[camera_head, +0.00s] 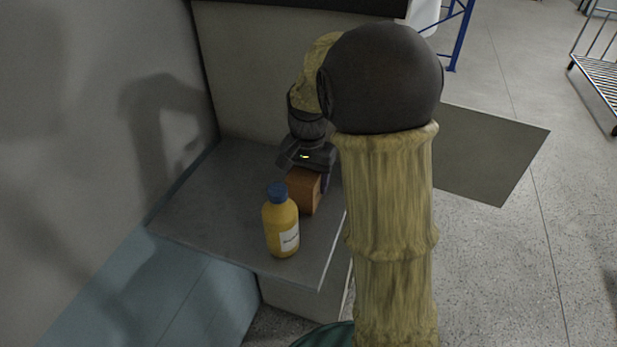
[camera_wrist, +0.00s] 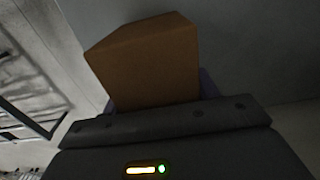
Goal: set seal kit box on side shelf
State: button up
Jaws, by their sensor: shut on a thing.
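The seal kit box, a plain brown box (camera_head: 303,190), is at the grey side shelf (camera_head: 205,200) in the head view, behind the yellow bottle. My gripper (camera_head: 310,172) is above the box and shut on it. In the wrist view the brown box (camera_wrist: 150,62) sits between the fingers, which are mostly hidden behind the gripper body and the box. I cannot tell whether the underside of the box touches the shelf.
A yellow bottle (camera_head: 281,222) with a blue cap stands on the shelf just in front of the box. A wall bounds the shelf at left and a panel at the back. Bare shelf surface lies left of the box. A dark mat (camera_head: 480,150) and a wire rack (camera_head: 600,75) are at right.

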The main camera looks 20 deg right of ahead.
jog(key=shift+w+a+f, duration=0.1)
jog(key=shift+f, duration=0.1)
jog(key=o, duration=1.3)
jog(key=shift+r, duration=0.15)
notch_tip(320, 180, up, 11)
jog(key=shift+w+r+b, duration=0.1)
jog(key=shift+b, duration=1.05)
jog(key=shift+r, duration=0.45)
